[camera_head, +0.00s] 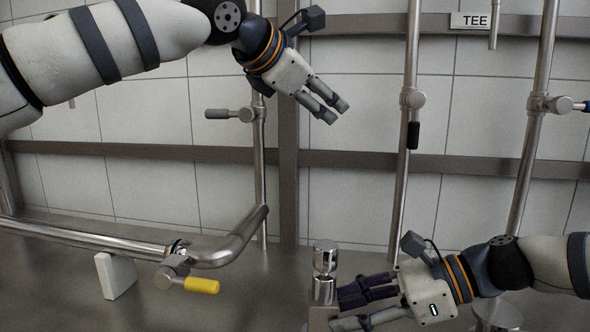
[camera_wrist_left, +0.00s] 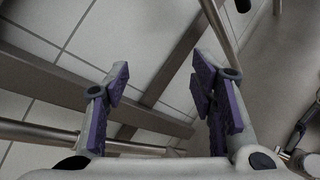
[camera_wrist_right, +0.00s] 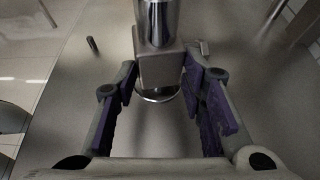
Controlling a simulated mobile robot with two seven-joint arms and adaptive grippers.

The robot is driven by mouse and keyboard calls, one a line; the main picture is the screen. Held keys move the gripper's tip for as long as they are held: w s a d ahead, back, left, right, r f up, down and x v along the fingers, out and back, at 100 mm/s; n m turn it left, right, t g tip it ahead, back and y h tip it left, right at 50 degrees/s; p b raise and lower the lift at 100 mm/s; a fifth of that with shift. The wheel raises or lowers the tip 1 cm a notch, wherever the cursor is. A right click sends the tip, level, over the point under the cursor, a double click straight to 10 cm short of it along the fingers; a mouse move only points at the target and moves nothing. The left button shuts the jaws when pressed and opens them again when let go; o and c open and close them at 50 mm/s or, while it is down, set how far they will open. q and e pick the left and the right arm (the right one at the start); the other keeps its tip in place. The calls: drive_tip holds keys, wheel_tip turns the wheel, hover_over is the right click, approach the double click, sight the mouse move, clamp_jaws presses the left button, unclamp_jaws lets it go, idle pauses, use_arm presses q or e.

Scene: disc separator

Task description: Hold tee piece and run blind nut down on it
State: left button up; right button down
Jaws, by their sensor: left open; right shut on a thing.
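A chrome piece, apparently the tee piece (camera_head: 323,291), stands upright on the bench at lower centre. A rounded chrome cap, which may be the blind nut (camera_head: 325,256), sits above its narrow neck. My right gripper (camera_head: 340,303) reaches in low from the right. In the right wrist view its purple pads (camera_wrist_right: 158,80) are on both sides of the square metal body (camera_wrist_right: 158,68), below a chrome cylinder (camera_wrist_right: 157,20), and hold it. My left gripper (camera_head: 337,110) is open and empty, high above the bench. In the left wrist view its fingers (camera_wrist_left: 160,85) are apart with only background between them.
A bent steel pipe (camera_head: 100,240) with a yellow-handled valve (camera_head: 201,285) runs along the left, beside a white block (camera_head: 115,275). Upright pipes with valves stand behind, one with a black handle (camera_head: 413,135). A TEE label (camera_head: 470,21) is at upper right.

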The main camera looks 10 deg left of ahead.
use_arm(q)
drive_tip(key=s+f+n+g+y, duration=0.1)
drive_tip(key=s+f+n+g, duration=0.2)
drive_tip(key=s+f+g, duration=0.45)
drive_tip(key=g+y, duration=0.2)
approach(325, 245)
drive_tip(key=shift+n+t, duration=0.3)
drive_tip(key=shift+t, duration=0.05)
drive_tip(key=x, duration=1)
drive_tip(key=shift+s+f, duration=0.15)
drive_tip(key=shift+s, duration=0.2)
drive_tip(key=shift+c, duration=0.6)
clamp_jaws()
drive_tip(key=m+g+h, duration=0.1)
drive_tip(key=m, duration=0.2)
drive_tip(key=shift+m, duration=0.3)
drive_tip(key=m+g, duration=0.1)
drive_tip(key=m, duration=0.1)
drive_tip(key=shift+m+h, duration=0.3)
drive_tip(key=shift+m, duration=0.1)
